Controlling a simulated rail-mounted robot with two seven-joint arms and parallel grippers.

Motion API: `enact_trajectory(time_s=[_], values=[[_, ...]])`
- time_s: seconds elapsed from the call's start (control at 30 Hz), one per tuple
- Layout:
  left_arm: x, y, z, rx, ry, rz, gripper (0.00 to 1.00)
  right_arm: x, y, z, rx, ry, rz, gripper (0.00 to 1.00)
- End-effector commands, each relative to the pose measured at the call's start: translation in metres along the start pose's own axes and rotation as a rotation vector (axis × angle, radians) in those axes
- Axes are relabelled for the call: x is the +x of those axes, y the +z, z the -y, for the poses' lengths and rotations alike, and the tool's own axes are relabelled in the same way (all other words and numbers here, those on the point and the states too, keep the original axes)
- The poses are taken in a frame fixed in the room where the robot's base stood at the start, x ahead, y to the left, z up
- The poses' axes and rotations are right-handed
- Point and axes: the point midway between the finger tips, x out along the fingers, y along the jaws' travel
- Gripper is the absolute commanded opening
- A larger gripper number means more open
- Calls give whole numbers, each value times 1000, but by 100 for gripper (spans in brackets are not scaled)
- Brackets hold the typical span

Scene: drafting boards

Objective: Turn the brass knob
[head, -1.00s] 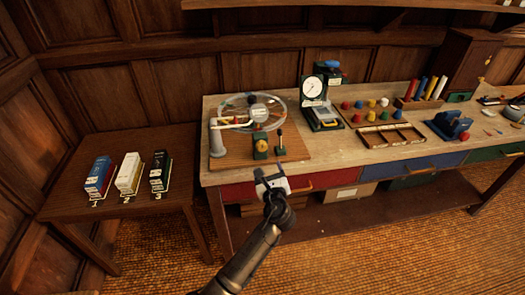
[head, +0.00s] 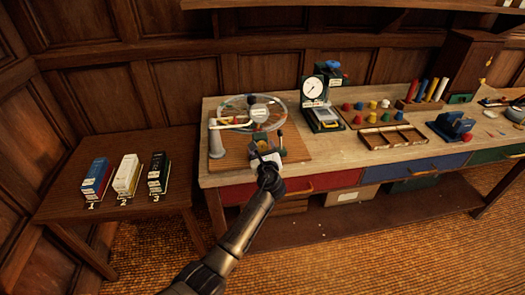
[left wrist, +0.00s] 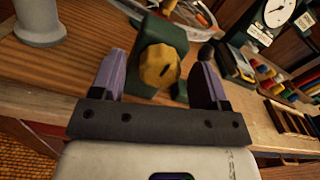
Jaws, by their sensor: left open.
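The brass knob (left wrist: 159,67) is a round, scalloped yellow knob with a dark slot, on the front of a dark green block (left wrist: 150,32). The block stands on a wooden board (head: 219,163) at the left of the workbench. My left gripper (left wrist: 156,75) is open, with one finger on each side of the knob in the left wrist view. The knob shows between the fingers and somewhat beyond them; I cannot tell whether they touch it. In the head view my left gripper (head: 266,153) hides most of the green block and the knob. My right gripper is not in view.
A grey post (head: 216,140) and a clear wheel (head: 253,110) stand on the same board. A dial gauge (head: 313,88) stands to the right, beside several coloured knobs (head: 359,106). Numbered boxes (head: 126,174) stand on the left side table. The bench's front strip is clear.

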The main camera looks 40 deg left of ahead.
Motion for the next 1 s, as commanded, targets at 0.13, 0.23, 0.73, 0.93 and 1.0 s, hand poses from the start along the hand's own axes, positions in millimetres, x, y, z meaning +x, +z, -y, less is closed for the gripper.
enact_trajectory(time_s=[0.13,0.23,0.73,0.93,1.0], values=[[0,0,0,0,0,0,68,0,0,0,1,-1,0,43],[0,0,0,0,0,0,58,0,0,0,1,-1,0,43],[0,0,0,-2,0,0,19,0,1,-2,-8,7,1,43],[0,0,0,-47,0,0,19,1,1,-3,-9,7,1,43],[0,0,0,-83,0,1,19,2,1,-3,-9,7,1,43]])
